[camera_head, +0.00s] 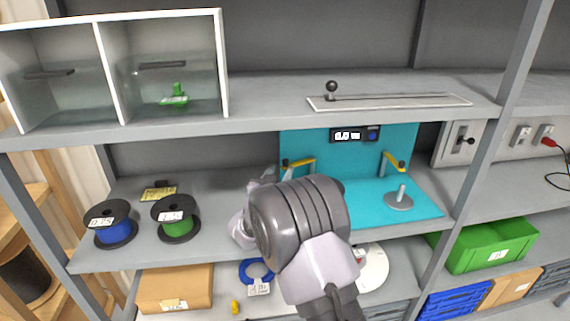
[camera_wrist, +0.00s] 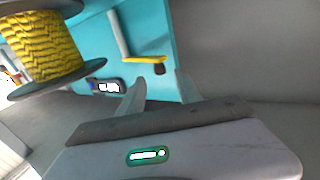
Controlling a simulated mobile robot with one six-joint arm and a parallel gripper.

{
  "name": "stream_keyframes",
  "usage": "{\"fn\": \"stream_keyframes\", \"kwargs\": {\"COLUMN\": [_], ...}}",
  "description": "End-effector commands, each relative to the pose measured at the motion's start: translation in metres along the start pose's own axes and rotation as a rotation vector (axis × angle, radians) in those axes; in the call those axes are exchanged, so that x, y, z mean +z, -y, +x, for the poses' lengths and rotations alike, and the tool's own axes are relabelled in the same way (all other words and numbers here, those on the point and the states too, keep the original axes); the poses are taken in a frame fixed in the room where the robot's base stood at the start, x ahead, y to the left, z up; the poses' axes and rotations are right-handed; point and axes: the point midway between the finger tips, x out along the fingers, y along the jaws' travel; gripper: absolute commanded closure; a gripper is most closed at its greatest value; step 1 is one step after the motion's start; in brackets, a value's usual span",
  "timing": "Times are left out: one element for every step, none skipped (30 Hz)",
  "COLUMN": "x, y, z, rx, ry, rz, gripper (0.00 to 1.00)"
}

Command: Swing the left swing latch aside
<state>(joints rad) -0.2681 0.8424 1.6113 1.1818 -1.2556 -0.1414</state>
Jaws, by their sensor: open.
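The left swing latch (camera_head: 298,164) is a yellow bar with a dark knob at the left edge of the teal panel (camera_head: 340,165). In the wrist view, a yellow latch bar with a dark end (camera_wrist: 147,59), which looks like the same latch, stands out from the panel just beyond my fingertips. My gripper (camera_wrist: 158,88) is open and empty, its two fingers spread apart near the latch. I see no clear contact. In the head view my wrist hides most of the gripper and the panel's lower left.
A yellow reel (camera_wrist: 40,45) is close beside the gripper in the wrist view. A right latch (camera_head: 394,161), a display (camera_head: 348,135) and a grey peg on a disc (camera_head: 399,200) are on the panel station. Blue (camera_head: 113,230) and green (camera_head: 175,218) reels stand left. The shelf above (camera_head: 270,98) limits headroom.

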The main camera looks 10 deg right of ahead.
Motion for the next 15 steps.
{"fn": "stream_keyframes", "kwargs": {"x": [0.002, 0.002, 0.002, 0.002, 0.001, 0.001, 0.002, 0.001, 0.001, 0.0, 0.001, 0.001, 0.001, 0.0, 0.0], "y": [-0.001, -0.001, -0.001, -0.001, -0.001, -0.001, 0.0, 0.0, 0.0, 0.0, 0.0, 0.0, 0.0, 0.0, 0.0], "z": [0.013, 0.02, 0.029, 0.034, 0.039, 0.045, 0.049, 0.052, 0.056, 0.058, 0.06, 0.061, 0.062, 0.063, 0.063], "rx": [0.002, 0.002, 0.002, 0.001, 0.001, 0.001, 0.001, 0.0, 0.0, 0.0, -0.001, -0.001, -0.001, -0.001, -0.001], "ry": [-0.001, -0.001, 0.0, 0.0, -0.001, 0.0, 0.0, 0.0, 0.0, 0.0, 0.001, 0.001, 0.001, 0.001, 0.001], "rz": [0.002, 0.002, 0.001, 0.002, 0.002, 0.001, 0.001, 0.001, 0.0, 0.001, 0.001, 0.0, 0.0, 0.0, 0.0], "gripper": [0.59, 0.59, 0.59, 0.59, 0.59, 0.59, 0.59, 0.59, 0.59, 0.59, 0.59, 0.59, 0.59, 0.59, 0.59]}}
